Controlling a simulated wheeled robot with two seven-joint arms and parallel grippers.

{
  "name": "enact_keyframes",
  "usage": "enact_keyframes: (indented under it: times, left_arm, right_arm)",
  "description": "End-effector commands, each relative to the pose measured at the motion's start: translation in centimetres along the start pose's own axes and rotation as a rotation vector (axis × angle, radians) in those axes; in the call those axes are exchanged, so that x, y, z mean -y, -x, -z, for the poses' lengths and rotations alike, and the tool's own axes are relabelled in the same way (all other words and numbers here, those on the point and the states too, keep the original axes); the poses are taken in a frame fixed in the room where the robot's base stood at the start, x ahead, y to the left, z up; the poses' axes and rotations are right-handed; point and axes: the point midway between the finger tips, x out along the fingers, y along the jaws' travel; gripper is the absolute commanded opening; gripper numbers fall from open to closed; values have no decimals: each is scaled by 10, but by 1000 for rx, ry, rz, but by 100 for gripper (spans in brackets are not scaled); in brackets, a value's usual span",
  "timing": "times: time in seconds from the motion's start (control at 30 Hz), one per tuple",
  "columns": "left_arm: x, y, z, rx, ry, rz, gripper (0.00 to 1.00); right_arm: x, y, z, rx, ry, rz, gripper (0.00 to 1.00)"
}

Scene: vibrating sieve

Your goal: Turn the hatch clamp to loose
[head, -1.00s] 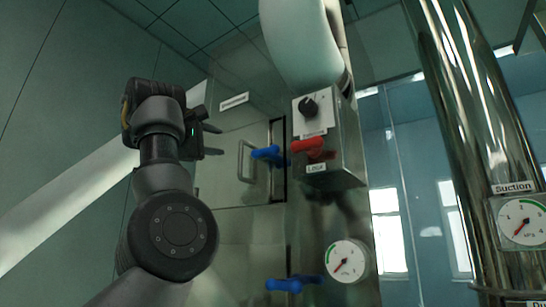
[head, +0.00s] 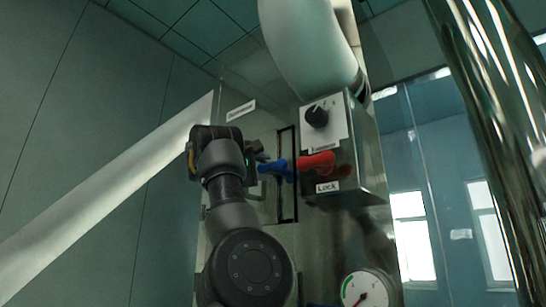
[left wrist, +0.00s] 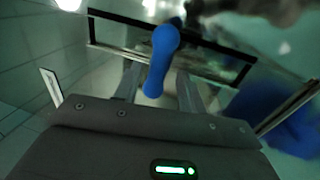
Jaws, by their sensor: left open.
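The blue hatch clamp (head: 277,169) sits at the hatch's right edge, next to the dark slotted frame (head: 287,200). Its blue handle (left wrist: 162,55) shows in the left wrist view, with its rounded end pointing towards my gripper. My left gripper (head: 262,164) is at the clamp in the head view, and its arm hides much of the hatch. In the left wrist view its two fingers (left wrist: 160,92) are apart, and the handle's end appears between their tips. I cannot tell whether they touch it. My right gripper is not in view.
A red handle (head: 316,163) with a "Lock" label sits close right of the clamp, on a steel control box (head: 365,160) with a black knob (head: 317,116). A gauge (head: 367,290) is below. A second blue part (left wrist: 285,125) shows at right in the wrist view.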

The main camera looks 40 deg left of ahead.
Motion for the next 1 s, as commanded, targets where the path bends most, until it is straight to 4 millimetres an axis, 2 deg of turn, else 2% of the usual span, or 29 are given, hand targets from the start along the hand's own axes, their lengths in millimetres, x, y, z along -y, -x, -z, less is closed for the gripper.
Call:
enact_keyframes:
  times: [0.03,0.2,0.6,0.9,1.0]
  left_arm:
    - [-5,-10,-1,1,2,2,41]
    - [-3,-30,-1,1,1,1,41]
    - [1,-37,-1,1,1,-1,41]
    - [1,-36,-1,1,1,0,3]
    - [0,-36,-3,1,0,-1,0]
  right_arm:
    - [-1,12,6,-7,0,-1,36]
    - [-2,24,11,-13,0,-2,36]
    - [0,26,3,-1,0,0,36]
    - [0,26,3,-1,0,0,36]
    - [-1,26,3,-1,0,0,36]
